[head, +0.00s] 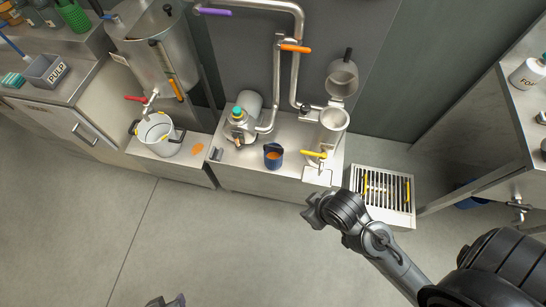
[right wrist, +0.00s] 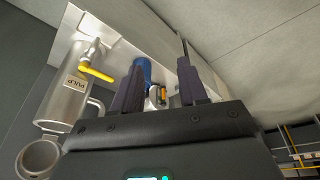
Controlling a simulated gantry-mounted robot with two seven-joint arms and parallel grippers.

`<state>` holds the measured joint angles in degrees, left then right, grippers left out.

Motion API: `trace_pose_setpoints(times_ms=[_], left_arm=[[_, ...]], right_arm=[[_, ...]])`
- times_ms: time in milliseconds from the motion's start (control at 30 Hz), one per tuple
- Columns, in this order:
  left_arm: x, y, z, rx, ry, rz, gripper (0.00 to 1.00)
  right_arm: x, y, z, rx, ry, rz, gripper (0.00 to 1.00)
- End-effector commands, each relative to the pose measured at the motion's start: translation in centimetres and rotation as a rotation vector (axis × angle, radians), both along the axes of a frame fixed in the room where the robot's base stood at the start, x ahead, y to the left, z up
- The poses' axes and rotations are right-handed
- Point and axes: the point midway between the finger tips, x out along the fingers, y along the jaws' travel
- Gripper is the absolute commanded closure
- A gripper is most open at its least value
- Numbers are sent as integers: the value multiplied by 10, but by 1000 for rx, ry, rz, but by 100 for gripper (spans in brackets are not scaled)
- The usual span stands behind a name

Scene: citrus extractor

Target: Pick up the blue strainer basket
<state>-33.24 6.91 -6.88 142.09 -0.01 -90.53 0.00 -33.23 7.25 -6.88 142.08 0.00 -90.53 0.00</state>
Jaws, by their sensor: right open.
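The blue strainer basket (head: 273,156) stands on the low steel bench in the head view, with orange contents inside. In the right wrist view a blue object (right wrist: 143,70), apparently the basket, shows beyond and between my fingers, partly hidden by the left one. My right gripper (head: 312,210) is in front of the bench, to the right of the basket and apart from it. In the right wrist view its fingers (right wrist: 158,75) are spread with nothing held. Only the tip of my left gripper (head: 166,300) shows at the bottom edge, so its jaws are unclear.
A steel cylinder with a yellow handle (head: 314,154) stands right of the basket. A pump with a teal cap (head: 238,112) is behind it to the left. A white bucket (head: 158,138) stands further left. A floor drain grate (head: 384,196) is at right. The front floor is clear.

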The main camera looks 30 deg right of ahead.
Motion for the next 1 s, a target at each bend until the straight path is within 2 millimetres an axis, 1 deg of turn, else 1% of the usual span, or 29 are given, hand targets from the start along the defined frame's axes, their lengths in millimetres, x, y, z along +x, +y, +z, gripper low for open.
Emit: trace_pose_setpoints(times_ms=[333,433,467,767,867,967,1000], left_arm=[[0,1,0,7,0,-4,58],[0,1,0,5,0,-4,58],[0,1,0,5,0,-4,58],[0,-1,0,-4,0,3,58],[0,-2,0,-7,0,5,58],[0,-2,0,-8,0,5,58],[0,-2,0,-8,0,5,58]], right_arm=[[0,1,0,4,1,-3,57],[0,2,0,7,0,-4,73],[0,2,0,7,0,-5,75],[1,1,1,11,-3,-15,75],[3,2,1,28,-14,-63,75],[16,3,7,86,-86,-178,75],[25,3,9,126,-131,-249,75]])
